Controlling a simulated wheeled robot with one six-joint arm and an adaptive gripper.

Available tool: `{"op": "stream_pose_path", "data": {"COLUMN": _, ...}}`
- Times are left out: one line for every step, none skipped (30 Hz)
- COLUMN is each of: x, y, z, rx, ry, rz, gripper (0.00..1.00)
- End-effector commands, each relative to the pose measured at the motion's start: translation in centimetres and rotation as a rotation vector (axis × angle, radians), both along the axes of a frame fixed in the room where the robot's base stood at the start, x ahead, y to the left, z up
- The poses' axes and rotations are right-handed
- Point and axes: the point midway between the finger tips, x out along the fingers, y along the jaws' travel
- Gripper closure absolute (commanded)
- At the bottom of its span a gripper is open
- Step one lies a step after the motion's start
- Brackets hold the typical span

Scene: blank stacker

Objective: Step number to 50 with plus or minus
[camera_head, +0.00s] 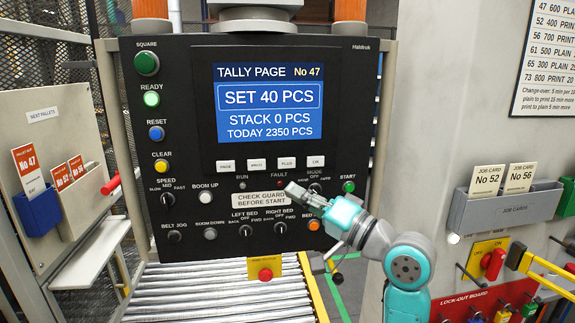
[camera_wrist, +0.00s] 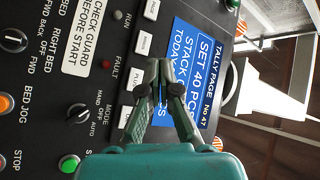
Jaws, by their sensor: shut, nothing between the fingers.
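The panel screen (camera_head: 268,98) reads "TALLY PAGE No 47", "SET 40 PCS" in a box, "STACK 0 PCS" and "TODAY 2350 PCS". Below it sits a row of small white buttons, with the minus button (camera_head: 256,163) left of the plus button (camera_head: 287,162). My gripper (camera_head: 289,187) is shut and empty in front of the panel, just below the plus button. In the wrist view the closed fingertips (camera_wrist: 161,68) overlap the screen (camera_wrist: 202,62) and lie beside the plus button (camera_wrist: 137,78). I cannot tell whether they touch the panel.
The OK button (camera_head: 316,161) and page button (camera_head: 225,165) flank the pair. The mode switch (camera_head: 314,188), green start button (camera_head: 348,187) and "check guard" label (camera_head: 258,199) are close by. A roller conveyor (camera_head: 220,290) lies below. A job card holder (camera_head: 507,207) stands right.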

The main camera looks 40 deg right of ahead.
Motion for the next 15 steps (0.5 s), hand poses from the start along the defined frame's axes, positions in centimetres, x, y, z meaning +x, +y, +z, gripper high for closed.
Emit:
{"op": "stream_pose_path", "data": {"x": -0.14, "y": -0.12, "z": 0.63, "rx": -0.006, "ry": -0.003, "rz": 0.006, "gripper": 1.0}}
{"op": "stream_pose_path", "data": {"x": -0.21, "y": -0.15, "z": 0.87, "rx": -0.007, "ry": -0.003, "rz": 0.008, "gripper": 1.0}}
{"op": "stream_pose_path", "data": {"x": -0.28, "y": -0.2, "z": 1.14, "rx": -0.008, "ry": -0.002, "rz": 0.01, "gripper": 1.0}}
{"op": "stream_pose_path", "data": {"x": -0.31, "y": -0.21, "z": 1.27, "rx": -0.01, "ry": -0.002, "rz": 0.012, "gripper": 1.0}}
{"op": "stream_pose_path", "data": {"x": -0.34, "y": -0.22, "z": 1.36, "rx": -0.01, "ry": -0.001, "rz": 0.014, "gripper": 1.0}}
{"op": "stream_pose_path", "data": {"x": -0.35, "y": -0.22, "z": 1.43, "rx": -0.011, "ry": 0.0, "rz": 0.016, "gripper": 1.0}}
{"op": "stream_pose_path", "data": {"x": -0.37, "y": -0.22, "z": 1.46, "rx": -0.011, "ry": 0.0, "rz": 0.017, "gripper": 1.0}}
{"op": "stream_pose_path", "data": {"x": -0.38, "y": -0.21, "z": 1.48, "rx": -0.011, "ry": 0.0, "rz": 0.017, "gripper": 1.0}}
{"op": "stream_pose_path", "data": {"x": -0.37, "y": -0.21, "z": 1.48, "rx": -0.011, "ry": 0.0, "rz": 0.017, "gripper": 1.0}}
{"op": "stream_pose_path", "data": {"x": -0.37, "y": -0.2, "z": 1.47, "rx": -0.011, "ry": 0.0, "rz": 0.017, "gripper": 1.0}}
{"op": "stream_pose_path", "data": {"x": -0.37, "y": -0.2, "z": 1.46, "rx": -0.011, "ry": 0.0, "rz": 0.017, "gripper": 1.0}}
{"op": "stream_pose_path", "data": {"x": -0.37, "y": -0.2, "z": 1.46, "rx": -0.011, "ry": 0.0, "rz": 0.017, "gripper": 1.0}}
{"op": "stream_pose_path", "data": {"x": -0.37, "y": -0.2, "z": 1.46, "rx": -0.011, "ry": 0.0, "rz": 0.017, "gripper": 1.0}}
{"op": "stream_pose_path", "data": {"x": -0.37, "y": -0.2, "z": 1.46, "rx": -0.011, "ry": 0.0, "rz": 0.017, "gripper": 1.0}}
{"op": "stream_pose_path", "data": {"x": -0.37, "y": -0.2, "z": 1.46, "rx": -0.011, "ry": 0.0, "rz": 0.017, "gripper": 1.0}}
